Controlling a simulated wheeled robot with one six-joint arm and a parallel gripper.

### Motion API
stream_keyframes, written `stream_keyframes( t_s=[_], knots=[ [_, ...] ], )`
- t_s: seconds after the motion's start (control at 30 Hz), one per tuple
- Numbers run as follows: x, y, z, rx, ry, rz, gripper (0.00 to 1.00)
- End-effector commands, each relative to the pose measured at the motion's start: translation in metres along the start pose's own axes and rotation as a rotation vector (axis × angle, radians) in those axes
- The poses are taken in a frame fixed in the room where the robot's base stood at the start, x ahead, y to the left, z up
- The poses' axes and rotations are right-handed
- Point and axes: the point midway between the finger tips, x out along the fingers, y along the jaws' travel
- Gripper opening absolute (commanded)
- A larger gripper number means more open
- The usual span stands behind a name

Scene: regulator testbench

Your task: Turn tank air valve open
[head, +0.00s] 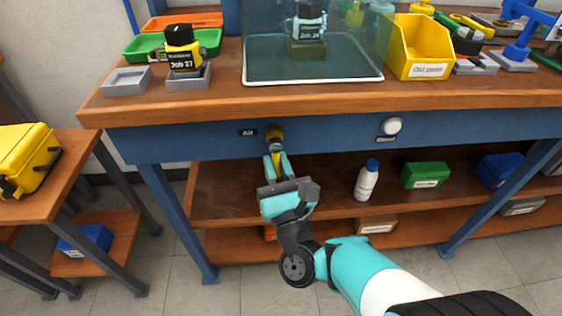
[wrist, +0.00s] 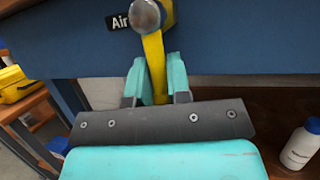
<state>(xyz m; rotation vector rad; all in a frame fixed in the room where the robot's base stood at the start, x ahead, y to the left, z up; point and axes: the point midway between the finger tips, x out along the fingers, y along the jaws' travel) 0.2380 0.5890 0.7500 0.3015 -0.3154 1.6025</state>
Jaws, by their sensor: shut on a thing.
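The air valve (wrist: 145,14) is on the blue front panel of the bench, beside a black label reading "Air" (wrist: 117,21). It has a round metal hub and a yellow lever (wrist: 154,52) that hangs down, leaning slightly right in the wrist view. In the head view the valve (head: 274,131) sits under the bench edge, left of centre. My gripper (wrist: 159,78) is shut on the yellow lever, with one teal finger on each side of it. In the head view my gripper (head: 278,160) reaches up from below, and the lever is mostly hidden.
The water tank (head: 313,77) stands on the bench above the valve. A round white knob (head: 391,126) is on the panel to the right. The shelf below holds a white bottle (head: 366,182) and a green box (head: 426,175). A side table with a yellow case (head: 22,158) is at left.

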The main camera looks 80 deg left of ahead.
Motion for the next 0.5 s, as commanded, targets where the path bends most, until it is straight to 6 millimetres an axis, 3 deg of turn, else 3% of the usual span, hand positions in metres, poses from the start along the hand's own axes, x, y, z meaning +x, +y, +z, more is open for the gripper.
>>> stream_keyframes(
  t_s=[0.5],
  knots=[
    [-0.0002,0.0043,-0.0014,0.034,-0.003,-0.008,0.00]
  ],
)
